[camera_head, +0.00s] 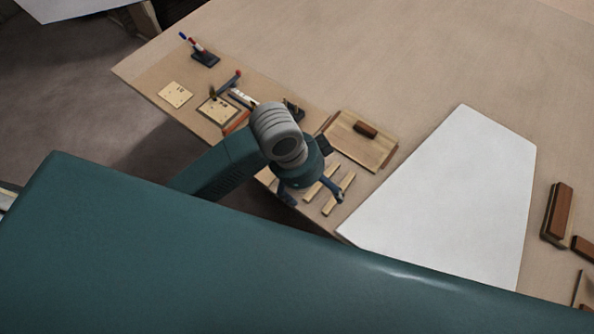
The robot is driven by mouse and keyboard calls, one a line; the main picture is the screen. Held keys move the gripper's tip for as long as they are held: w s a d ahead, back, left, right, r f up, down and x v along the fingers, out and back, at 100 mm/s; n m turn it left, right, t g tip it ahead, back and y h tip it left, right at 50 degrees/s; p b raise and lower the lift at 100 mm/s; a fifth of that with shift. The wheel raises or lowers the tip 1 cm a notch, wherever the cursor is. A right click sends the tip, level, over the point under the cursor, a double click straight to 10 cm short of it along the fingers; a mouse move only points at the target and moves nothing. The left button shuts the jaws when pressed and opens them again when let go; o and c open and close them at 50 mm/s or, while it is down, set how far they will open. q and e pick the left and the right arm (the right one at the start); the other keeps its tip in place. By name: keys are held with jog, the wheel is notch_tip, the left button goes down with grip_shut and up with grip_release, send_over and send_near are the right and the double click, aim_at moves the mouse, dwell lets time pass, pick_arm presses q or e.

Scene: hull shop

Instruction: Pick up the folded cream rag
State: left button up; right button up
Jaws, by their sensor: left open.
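I cannot make out a folded cream rag for certain in the head view. Two pale, flat squares lie near the table's left end: a pale square (175,94) with small dark marks, and a second marked square (217,110) on a darker base. Which of them, if either, is cloth I cannot tell. My left gripper (314,198) is open, with its fingers spread over the table's near edge close to two pale wood strips (338,194). Nothing shows held in it. My arm hides part of the table behind it. My right gripper is not in view.
A tan table (400,70) carries a wooden board with a brown block (366,129), a large white sheet (450,200), and a dark stand with coloured pens (204,57). Brown blocks (562,212) lie at right. The table's far middle is clear.

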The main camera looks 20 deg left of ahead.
pick_arm(q)
jog(key=w+a+r+m+g+y, duration=0.2)
jog(key=w+a+r+m+y, duration=0.1)
jog(key=w+a+m, duration=0.35)
jog(key=f, duration=0.5)
jog(key=shift+a+f+p, duration=0.2)
jog(key=shift+a+p, duration=0.2)
jog(key=shift+w+d+f+p, duration=0.15)
jog(key=shift+f+p, duration=0.25)
jog(key=shift+f, duration=1)
jog(key=shift+w+d+f+p, duration=0.15)
jog(key=shift+f+p, duration=0.2)
jog(key=shift+f, duration=1)
jog(key=shift+s, duration=0.15)
jog(key=c, duration=1)
jog(key=shift+s+a, duration=0.1)
jog(key=shift+s, duration=0.05)
jog(key=c, duration=0.5)
